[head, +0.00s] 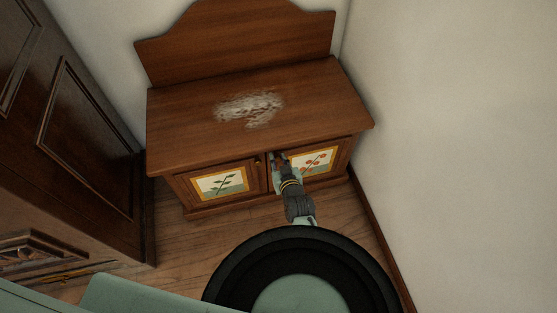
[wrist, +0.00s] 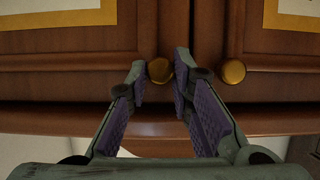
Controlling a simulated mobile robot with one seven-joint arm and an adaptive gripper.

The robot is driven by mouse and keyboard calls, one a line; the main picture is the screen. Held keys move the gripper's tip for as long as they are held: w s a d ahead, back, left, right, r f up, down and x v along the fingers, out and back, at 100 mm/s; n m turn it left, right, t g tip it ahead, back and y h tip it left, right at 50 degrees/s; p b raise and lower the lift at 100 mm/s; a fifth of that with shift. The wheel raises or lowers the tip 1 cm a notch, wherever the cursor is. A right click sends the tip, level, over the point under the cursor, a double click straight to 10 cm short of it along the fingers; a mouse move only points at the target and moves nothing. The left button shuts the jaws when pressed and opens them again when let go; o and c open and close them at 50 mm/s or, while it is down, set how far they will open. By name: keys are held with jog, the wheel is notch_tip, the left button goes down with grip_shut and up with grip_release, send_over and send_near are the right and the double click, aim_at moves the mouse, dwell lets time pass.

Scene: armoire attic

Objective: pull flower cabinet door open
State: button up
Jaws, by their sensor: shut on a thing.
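The low brown wooden cabinet has two doors. The right door (head: 325,172) carries a picture of red flowers (head: 313,160). The left door carries a picture of a green leafy plant (head: 220,182). My gripper (head: 279,160) is at the inner upper edge of the flower door and hides its knob in the head view. In the wrist view my gripper (wrist: 160,76) is shut on a round brass knob (wrist: 159,70), with one finger on each side. The second knob (wrist: 233,72) is free beside it; it also shows in the head view (head: 257,163). Both doors look closed.
The cabinet top (head: 190,125) is bare except for a whitish worn or dusty patch (head: 250,108). A dark wooden armoire (head: 85,140) stands at the left. A pale wall (head: 460,130) stands close on the right. Some wooden floor (head: 185,235) is free before the cabinet.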

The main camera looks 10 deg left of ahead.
grip_shut()
jog(key=shift+s, duration=0.1)
dwell(0.4)
